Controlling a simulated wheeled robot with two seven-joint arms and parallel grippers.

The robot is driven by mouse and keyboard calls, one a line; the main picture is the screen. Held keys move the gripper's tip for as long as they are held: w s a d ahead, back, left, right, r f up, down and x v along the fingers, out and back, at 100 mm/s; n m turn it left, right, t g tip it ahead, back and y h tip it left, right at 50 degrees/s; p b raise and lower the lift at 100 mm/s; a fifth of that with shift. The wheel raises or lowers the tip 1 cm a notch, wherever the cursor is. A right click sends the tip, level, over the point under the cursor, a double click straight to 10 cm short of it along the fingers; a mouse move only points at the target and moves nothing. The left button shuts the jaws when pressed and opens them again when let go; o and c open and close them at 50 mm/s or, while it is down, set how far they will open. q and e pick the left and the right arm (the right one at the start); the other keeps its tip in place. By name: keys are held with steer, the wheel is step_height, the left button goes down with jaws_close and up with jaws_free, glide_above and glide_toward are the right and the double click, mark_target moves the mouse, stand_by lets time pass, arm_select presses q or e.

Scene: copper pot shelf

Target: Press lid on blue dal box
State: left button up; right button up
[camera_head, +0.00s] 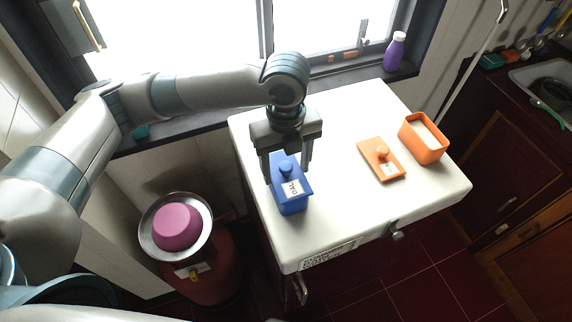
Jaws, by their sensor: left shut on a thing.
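The blue dal box (293,207) stands on the white table near its left edge. Its blue lid (300,188), with a round knob and a white "DAL" label, sits over the top of the box. I cannot tell whether the lid is fully seated. My left gripper (287,172) reaches down over the lid from behind, with its fingers on either side. It is shut on the blue lid. My right gripper is not in view.
An orange box (424,143) with pale contents stands open on the white table (350,215), its orange lid (371,152) lying beside it. A red cylinder (215,280) with a pink-topped bowl (178,228) stands left of the table. A purple bottle (395,52) is on the windowsill.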

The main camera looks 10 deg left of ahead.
arm_select(q)
steer(key=shift+f, duration=0.1)
steer(key=o, duration=1.6)
steer(key=shift+c, duration=0.2)
steer(key=shift+r+p, duration=3.5)
steer(key=shift+p, duration=0.25)
